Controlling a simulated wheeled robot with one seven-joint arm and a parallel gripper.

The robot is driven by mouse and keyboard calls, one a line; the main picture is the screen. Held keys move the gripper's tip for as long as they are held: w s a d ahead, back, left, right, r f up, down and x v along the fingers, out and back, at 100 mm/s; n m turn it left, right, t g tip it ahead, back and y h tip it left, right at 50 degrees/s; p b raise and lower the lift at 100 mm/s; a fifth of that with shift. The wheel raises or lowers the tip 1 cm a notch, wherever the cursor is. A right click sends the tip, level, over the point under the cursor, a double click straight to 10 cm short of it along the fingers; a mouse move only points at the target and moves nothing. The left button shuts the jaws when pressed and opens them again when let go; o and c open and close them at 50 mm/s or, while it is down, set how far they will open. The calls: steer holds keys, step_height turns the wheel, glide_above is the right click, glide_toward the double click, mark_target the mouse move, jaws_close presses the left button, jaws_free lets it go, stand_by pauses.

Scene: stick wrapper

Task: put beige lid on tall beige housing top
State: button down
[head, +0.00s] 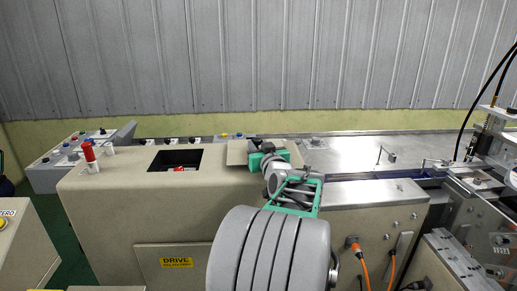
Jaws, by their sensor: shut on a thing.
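The tall beige housing (110,205) stands at the centre left in the head view. Its top has a dark square opening (176,159) with something red inside. The beige lid (237,152) is a flat plate at the right part of the housing top, to the right of the opening. My gripper (262,150) is at the lid's right side and shut on it. I cannot tell whether the lid touches the housing top or is held just above it. My wrist and arm hide part of the lid's surroundings.
A red-capped post (88,152) stands on the housing's left end. A grey control panel (75,155) with buttons is behind it. A steel table (360,150) extends right, with machine parts (485,190) at the far right. A corrugated wall (250,55) closes the back.

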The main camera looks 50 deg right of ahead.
steer(key=shift+f, duration=0.45)
steer(key=c, duration=1.1)
jaws_free()
steer(key=shift+o, duration=0.2)
steer(key=shift+r, duration=0.25)
steer(key=v, duration=0.3)
steer(key=b+v, duration=0.1)
steer(key=v, duration=0.7)
steer(key=shift+s+a+f+b, duration=0.1)
steer(key=shift+f+b, duration=0.15)
steer(key=shift+b, duration=0.15)
steer(key=shift+s+a, duration=0.3)
steer(key=shift+a, duration=0.05)
